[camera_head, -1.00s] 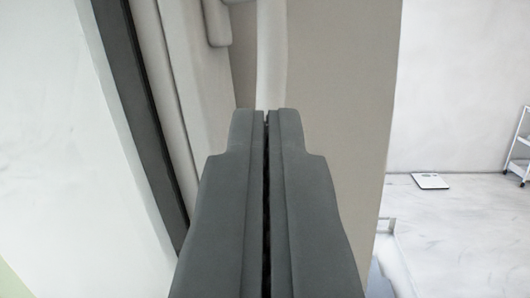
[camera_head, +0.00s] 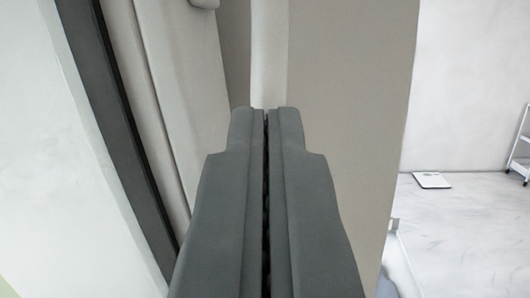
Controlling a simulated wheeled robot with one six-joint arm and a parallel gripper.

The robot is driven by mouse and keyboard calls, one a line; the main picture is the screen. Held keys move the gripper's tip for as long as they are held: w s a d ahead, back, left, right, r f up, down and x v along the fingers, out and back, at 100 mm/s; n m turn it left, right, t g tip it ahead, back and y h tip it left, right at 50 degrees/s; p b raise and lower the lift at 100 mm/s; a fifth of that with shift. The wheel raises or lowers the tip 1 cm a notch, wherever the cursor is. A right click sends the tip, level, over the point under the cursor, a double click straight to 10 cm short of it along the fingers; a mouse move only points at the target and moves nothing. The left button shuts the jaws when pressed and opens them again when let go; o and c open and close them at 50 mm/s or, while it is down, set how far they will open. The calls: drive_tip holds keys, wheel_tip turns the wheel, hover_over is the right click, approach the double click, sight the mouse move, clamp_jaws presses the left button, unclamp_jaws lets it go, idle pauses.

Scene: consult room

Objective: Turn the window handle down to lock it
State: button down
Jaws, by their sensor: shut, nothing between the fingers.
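My gripper (camera_head: 266,112) fills the lower middle of the view, its two dark grey fingers shut together and pointing up the picture with nothing between them. A small rounded light-grey piece (camera_head: 205,3), which looks like the end of the window handle, shows at the top edge, above and left of the fingertips. Most of it is cut off by the picture's edge, so its angle cannot be told. The pale window frame (camera_head: 165,100) runs down the left of the fingers. I cannot tell whether the fingertips touch anything.
A dark strip (camera_head: 105,110) runs beside the frame, with a white surface left of it. A wide beige panel (camera_head: 350,120) stands behind and right of my fingers. Farther right are open marble floor (camera_head: 470,225), a flat white scale (camera_head: 432,180) and a white cart (camera_head: 521,160).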

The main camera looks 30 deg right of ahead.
drive_tip(key=shift+w+d+f, duration=0.7)
drive_tip(key=shift+w+d, duration=0.15)
drive_tip(key=shift+w+d+f, duration=0.65)
drive_tip(key=shift+w+d, duration=0.15)
drive_tip(key=shift+w, duration=0.05)
